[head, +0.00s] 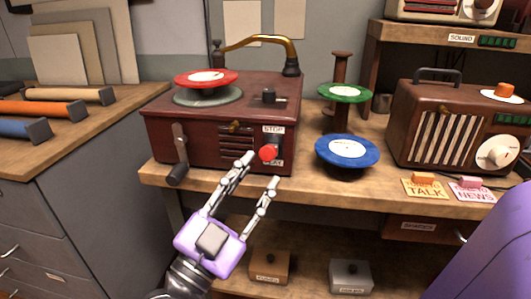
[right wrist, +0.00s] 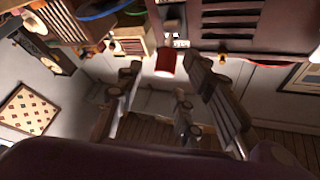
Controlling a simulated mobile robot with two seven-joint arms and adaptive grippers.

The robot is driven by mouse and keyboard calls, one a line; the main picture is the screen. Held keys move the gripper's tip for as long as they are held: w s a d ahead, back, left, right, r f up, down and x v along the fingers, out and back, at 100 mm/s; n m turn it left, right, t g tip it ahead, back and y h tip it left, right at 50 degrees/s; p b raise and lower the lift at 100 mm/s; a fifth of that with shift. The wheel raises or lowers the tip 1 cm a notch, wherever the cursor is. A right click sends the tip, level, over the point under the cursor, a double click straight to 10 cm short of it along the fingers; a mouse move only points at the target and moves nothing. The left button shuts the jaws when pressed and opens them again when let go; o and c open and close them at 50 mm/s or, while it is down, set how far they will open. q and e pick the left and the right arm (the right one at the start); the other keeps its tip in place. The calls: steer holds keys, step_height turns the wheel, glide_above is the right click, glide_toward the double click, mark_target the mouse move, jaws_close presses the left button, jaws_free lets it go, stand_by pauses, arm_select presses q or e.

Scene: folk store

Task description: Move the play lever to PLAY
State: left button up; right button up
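The play lever's red knob (head: 268,153) sticks out from the front of the dark red record player (head: 215,146). The STOP label (head: 273,130) is above it, and the knob partly covers the lower label, so I cannot tell the lever's exact setting. My right gripper (head: 262,168) is open and empty just in front of the knob, its fingers pointing up at it. In the right wrist view the red knob (right wrist: 166,63) appears ahead, between the two spread fingers, with no clear contact. My left gripper is not in view.
A red record (head: 206,77) lies on top of the player, and a crank (head: 178,155) hangs at its front left. A blue record (head: 347,150) and a green record (head: 344,92) stand to the right, beside a brown radio (head: 458,130). Small boxes sit on the lower shelf.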

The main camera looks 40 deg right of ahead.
mark_target(268, 159)
steer(key=x, duration=0.5)
steer(key=shift+w+r, duration=0.1)
steer(key=shift+w, duration=0.15)
steer(key=shift+w+d+r, duration=0.1)
steer(key=shift+d, duration=0.3)
steer(key=shift+w+d+r, duration=0.15)
steer(key=shift+d, duration=0.1)
steer(key=c, duration=0.8)
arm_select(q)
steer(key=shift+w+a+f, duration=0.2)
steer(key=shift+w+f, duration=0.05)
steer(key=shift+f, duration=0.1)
arm_select(e)
jaws_close()
